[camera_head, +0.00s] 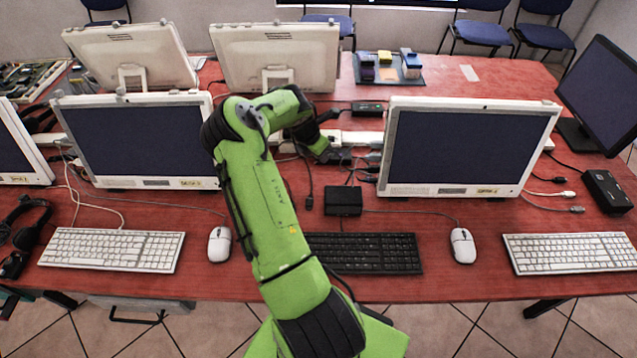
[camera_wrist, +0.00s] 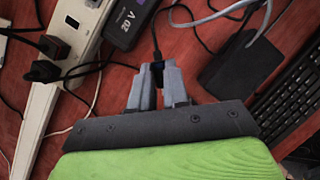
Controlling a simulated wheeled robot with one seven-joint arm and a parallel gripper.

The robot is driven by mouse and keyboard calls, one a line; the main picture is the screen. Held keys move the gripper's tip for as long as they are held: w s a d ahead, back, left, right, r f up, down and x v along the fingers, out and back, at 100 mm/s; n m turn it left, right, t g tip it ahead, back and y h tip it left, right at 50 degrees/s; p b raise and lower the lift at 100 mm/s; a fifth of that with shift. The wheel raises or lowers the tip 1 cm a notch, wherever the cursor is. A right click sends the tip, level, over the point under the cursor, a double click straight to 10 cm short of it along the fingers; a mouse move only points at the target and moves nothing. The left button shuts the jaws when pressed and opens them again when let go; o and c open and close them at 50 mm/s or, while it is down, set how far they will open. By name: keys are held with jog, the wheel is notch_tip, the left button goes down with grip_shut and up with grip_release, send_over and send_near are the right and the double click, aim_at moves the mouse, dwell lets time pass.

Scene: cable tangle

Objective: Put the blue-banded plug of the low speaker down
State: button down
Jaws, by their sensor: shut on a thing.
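My gripper (camera_wrist: 157,77) is shut on a small dark plug (camera_wrist: 157,68), seen between the grey fingertips in the wrist view. A bluish tint shows on the plug, but the band itself is mostly hidden by the fingers. A black cable runs from the plug away from the gripper. In the head view my gripper (camera_head: 362,160) is low over the red table, behind the small black box (camera_head: 343,201). I cannot tell which object is the low speaker. Whether the plug touches the table is unclear.
A white power strip (camera_wrist: 43,108) with black plugs lies left in the wrist view. A black block marked 20 V (camera_wrist: 130,20) is close to the fingers. Loose cables surround the gripper. A monitor (camera_head: 465,150) stands to the right, a black keyboard (camera_head: 362,253) in front.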

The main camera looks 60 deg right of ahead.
aim_at(322, 180)
notch_tip(322, 180, down, 10)
jog(key=shift+r+b, duration=0.25)
jog(key=shift+b, duration=0.35)
jog(key=shift+f, duration=0.2)
jog(key=c, duration=1.1)
grip_release()
jog(key=shift+r, duration=0.1)
